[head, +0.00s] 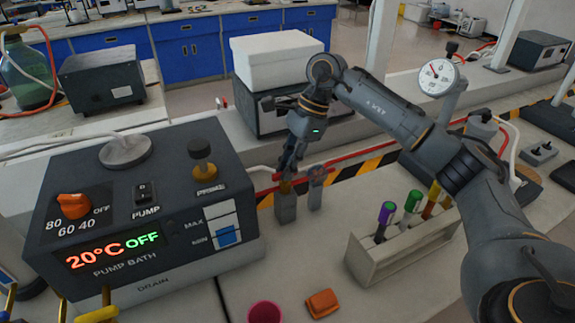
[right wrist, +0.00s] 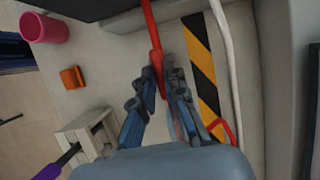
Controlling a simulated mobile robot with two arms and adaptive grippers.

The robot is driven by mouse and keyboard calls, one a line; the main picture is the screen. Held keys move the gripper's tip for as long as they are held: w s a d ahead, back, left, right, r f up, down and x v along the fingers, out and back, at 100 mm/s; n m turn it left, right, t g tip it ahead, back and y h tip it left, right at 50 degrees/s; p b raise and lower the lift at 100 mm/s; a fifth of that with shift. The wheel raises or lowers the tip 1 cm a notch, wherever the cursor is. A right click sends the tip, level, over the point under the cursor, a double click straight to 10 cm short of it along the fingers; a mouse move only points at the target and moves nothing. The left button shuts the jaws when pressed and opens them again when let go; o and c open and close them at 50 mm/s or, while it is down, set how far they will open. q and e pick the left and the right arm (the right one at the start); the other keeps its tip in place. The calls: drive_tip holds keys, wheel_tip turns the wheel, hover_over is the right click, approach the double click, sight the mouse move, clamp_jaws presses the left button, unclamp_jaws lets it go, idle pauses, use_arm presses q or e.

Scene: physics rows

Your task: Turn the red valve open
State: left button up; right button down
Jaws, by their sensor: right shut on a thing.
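The red valve handle (head: 268,190) is a slim bar at a pair of short grey posts (head: 314,197), right of the pump bath. My right gripper (head: 287,177) comes down on it from above and is shut on it. The fingers and wrist hide part of the handle and the valve body. I cannot tell how far the valve is turned. My left gripper is not in view.
The pump bath (head: 150,200) stands close on the left, its display reading 20°C OFF. A rack (head: 400,247) with coloured tubes is at the right front. An orange block (head: 322,303) and a pink cup (head: 264,312) are near the front. A white box (head: 275,55) is behind.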

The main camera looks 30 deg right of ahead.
drive_tip(key=c, duration=1.4)
unclamp_jaws()
drive_tip(key=v, duration=1.2)
